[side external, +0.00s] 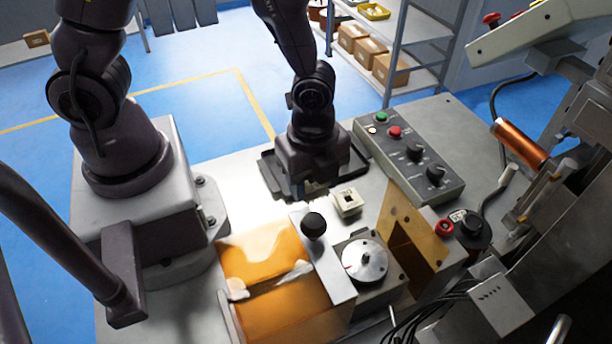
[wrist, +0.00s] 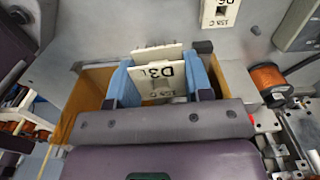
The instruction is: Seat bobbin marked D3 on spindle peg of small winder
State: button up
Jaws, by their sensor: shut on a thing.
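In the wrist view, a white bobbin (wrist: 158,76) marked D3 sits between the blue finger pads of my gripper (wrist: 160,88), which is shut on it. In the side view my gripper (side external: 314,190) points down over the work table, at the front edge of a dark tray. The held bobbin is mostly hidden there. The small winder (side external: 375,288) stands in front and to the right of my gripper. Its silver round plate (side external: 364,262) carries a short dark peg (side external: 366,258) at the centre, with no bobbin on it. My gripper is apart from the winder.
Another white bobbin (side external: 348,202) lies close right of my gripper; its D-marking is partly cut off in the wrist view (wrist: 220,12).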

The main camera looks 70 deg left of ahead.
notch_tip(320, 180, up, 6)
send_over(367, 254)
jog(key=shift+a+f+m, duration=0.1)
jog(key=shift+a+m, duration=0.05)
jog(key=shift+m, duration=0.25)
jog(key=shift+d+f, duration=0.2)
jog(key=shift+f, duration=2.2)
jog(key=shift+f, duration=0.15)
jog(key=shift+f, duration=0.95)
jog(key=o, duration=1)
jog(key=shift+c, duration=0.2)
jog(key=shift+r, duration=0.1)
